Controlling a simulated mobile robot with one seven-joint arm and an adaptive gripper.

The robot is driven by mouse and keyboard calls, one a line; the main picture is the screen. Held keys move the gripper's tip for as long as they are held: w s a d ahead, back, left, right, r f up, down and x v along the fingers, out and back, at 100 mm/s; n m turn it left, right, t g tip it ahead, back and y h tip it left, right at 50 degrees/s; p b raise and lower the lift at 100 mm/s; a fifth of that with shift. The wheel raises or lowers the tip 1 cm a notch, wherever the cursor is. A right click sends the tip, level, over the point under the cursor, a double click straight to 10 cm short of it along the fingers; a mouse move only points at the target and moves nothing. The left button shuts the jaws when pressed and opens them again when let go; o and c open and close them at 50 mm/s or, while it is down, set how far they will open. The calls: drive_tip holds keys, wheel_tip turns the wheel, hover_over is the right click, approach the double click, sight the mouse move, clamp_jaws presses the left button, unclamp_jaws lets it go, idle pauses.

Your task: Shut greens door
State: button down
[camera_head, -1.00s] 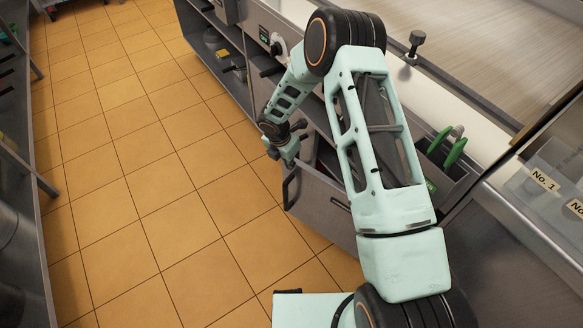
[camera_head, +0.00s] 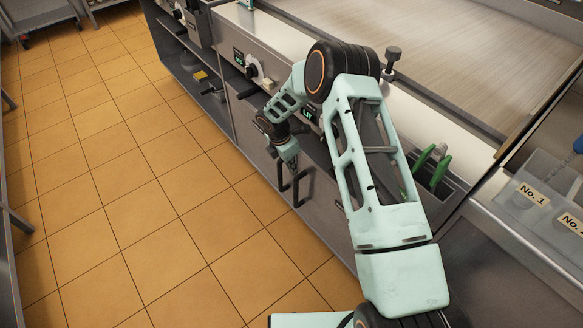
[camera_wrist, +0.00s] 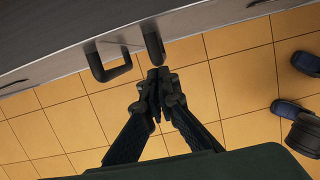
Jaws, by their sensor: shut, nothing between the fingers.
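The grey cabinet door (camera_head: 325,222) under the grill counter looks flush with the cabinet front, though my arm hides part of it. Two dark bar handles sit side by side, the right one (camera_head: 299,188) and the left one (camera_head: 283,178); which door is the greens door is not labelled in view. My gripper (camera_head: 294,166) is shut and empty, just in front of the cabinet by the handles. In the wrist view, my gripper (camera_wrist: 158,76) points at the front, its tips close to one handle (camera_wrist: 154,45), with the other handle (camera_wrist: 109,68) to the left.
The grill counter (camera_head: 420,60) runs above the doors. Green tongs-like handles (camera_head: 435,165) stand in a recess right of my arm. Open shelves (camera_head: 200,80) lie to the left. The tiled floor (camera_head: 150,200) is clear. Blue shoe-like things (camera_wrist: 290,110) show in the wrist view.

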drive_tip(key=s+a+r, duration=0.4)
drive_tip(key=a+r, duration=0.1)
drive_tip(key=r, duration=0.4)
drive_tip(key=shift+r+p, duration=0.3)
drive_tip(key=shift+r, duration=0.05)
drive_tip(key=shift+a, duration=0.1)
